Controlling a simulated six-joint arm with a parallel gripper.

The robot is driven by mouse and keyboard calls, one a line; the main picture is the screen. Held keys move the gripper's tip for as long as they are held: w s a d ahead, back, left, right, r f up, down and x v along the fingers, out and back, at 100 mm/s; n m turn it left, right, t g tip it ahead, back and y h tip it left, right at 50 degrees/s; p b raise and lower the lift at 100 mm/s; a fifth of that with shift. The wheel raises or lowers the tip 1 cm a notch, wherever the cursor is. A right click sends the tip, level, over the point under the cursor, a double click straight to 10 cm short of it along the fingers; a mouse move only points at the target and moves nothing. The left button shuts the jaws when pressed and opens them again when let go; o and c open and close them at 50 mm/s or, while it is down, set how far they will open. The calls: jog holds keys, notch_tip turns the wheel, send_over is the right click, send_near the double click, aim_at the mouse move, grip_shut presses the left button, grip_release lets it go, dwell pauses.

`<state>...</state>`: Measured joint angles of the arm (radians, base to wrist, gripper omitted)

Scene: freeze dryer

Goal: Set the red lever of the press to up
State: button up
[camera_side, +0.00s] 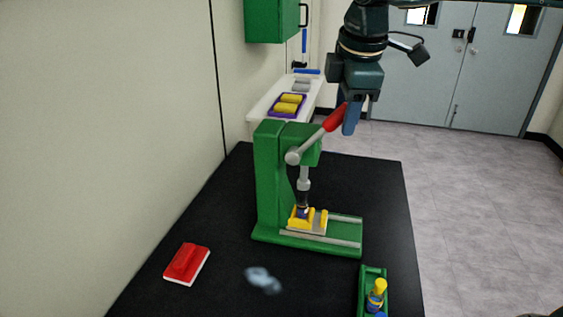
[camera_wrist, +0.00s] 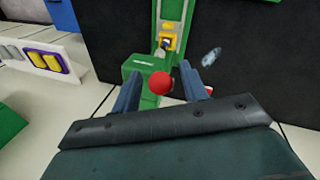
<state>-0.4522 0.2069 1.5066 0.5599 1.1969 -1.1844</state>
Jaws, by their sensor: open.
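The green press (camera_side: 268,185) stands on the black table. Its lever has a grey arm and a red handle (camera_side: 335,118), and slants up and to the right from the pivot in the side view. My gripper (camera_side: 347,125) is open at the red handle, pointing down. In the wrist view the lever's round red end (camera_wrist: 161,83) shows between the two fingertips of my gripper (camera_wrist: 162,88), with gaps on both sides. A yellow holder (camera_side: 308,219) with a small vial sits under the press's ram.
A red block with a white base (camera_side: 187,264) lies at the table's front left. A green rack (camera_side: 363,290) holds a yellow-topped item at front right. A blurry bluish patch (camera_side: 262,279) lies between them. A white bench (camera_side: 266,100) with a purple tray stands behind.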

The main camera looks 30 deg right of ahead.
jog(key=shift+s+d+f+t+y, duration=0.25)
jog(key=shift+d+f+t+y, duration=0.05)
jog(key=shift+d, duration=0.1)
jog(key=s+d+r+t+y, duration=0.2)
jog(key=s+d+r, duration=0.2)
jog(key=s+r, duration=0.5)
jog(key=s+d+f+m, duration=0.4)
jog(key=s+f+m, duration=0.2)
jog(key=s+f, duration=0.1)
jog(key=s+d+f+m+h, duration=0.1)
jog(key=s+d+f+m, duration=0.3)
jog(key=s+f+m, duration=0.2)
jog(key=shift+s+f, duration=0.75)
jog(key=shift+s, duration=0.55)
dwell(0.5)
jog(key=shift+d, duration=0.1)
